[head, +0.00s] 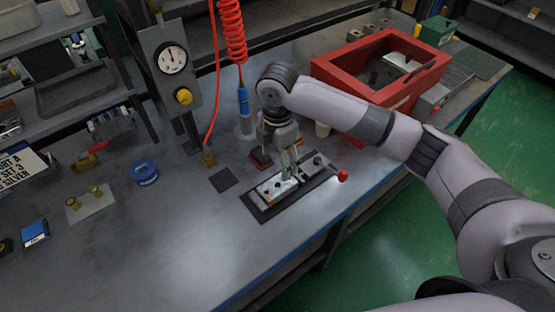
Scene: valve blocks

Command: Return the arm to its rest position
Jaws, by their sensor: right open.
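My right arm (335,112) reaches in from the right and bends down at the wrist over the bench. My right gripper (291,168) is open and points down, with its fingers over or beside a pale metal block (278,189) in a dark fixture. Whether the fingertips touch the block cannot be told. The dark fixture plate (262,213) lies flat on the bench, and a red knob (342,175) sticks out at its right end. My left gripper is not in view.
A red crate (345,68) stands behind my right forearm. A gauge panel (172,65) and a hanging red coiled hose (231,30) with a blue tool (244,100) are near the wrist.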

